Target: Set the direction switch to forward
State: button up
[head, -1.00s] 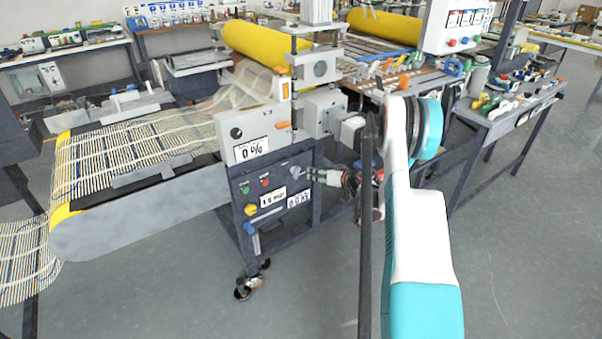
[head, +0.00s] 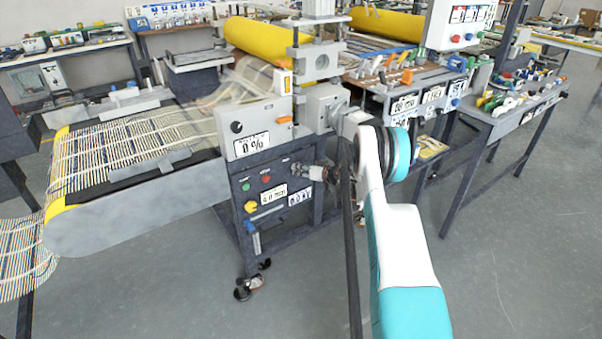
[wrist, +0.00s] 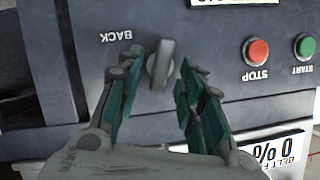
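The direction switch (wrist: 161,64) is a grey knob on the dark panel in the wrist view, which shows the panel upside down. Its bar stands nearly upright in that view, slightly tilted. The word BACK is printed to its left; any forward label is hidden, perhaps behind my right finger. My gripper (wrist: 158,75) is open, with one finger on each side of the knob and visible gaps between. In the head view my gripper (head: 312,172) is at the right part of the control panel (head: 262,212), and the knob is hard to make out.
A red STOP button (wrist: 256,52) and a green START button (wrist: 304,46) sit right of the switch in the wrist view. A belt-feed display box (head: 255,130) is above the panel. A yellow knob (head: 250,206) is lower left. Open floor lies in front.

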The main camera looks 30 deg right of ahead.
jog(key=shift+w+a+f, duration=0.1)
jog(key=shift+w+f, duration=0.1)
jog(key=shift+w, duration=0.4)
grip_shut()
jog(key=n+h, duration=0.2)
jog(key=shift+a+n, duration=0.2)
jog(key=shift+n, duration=0.2)
grip_release()
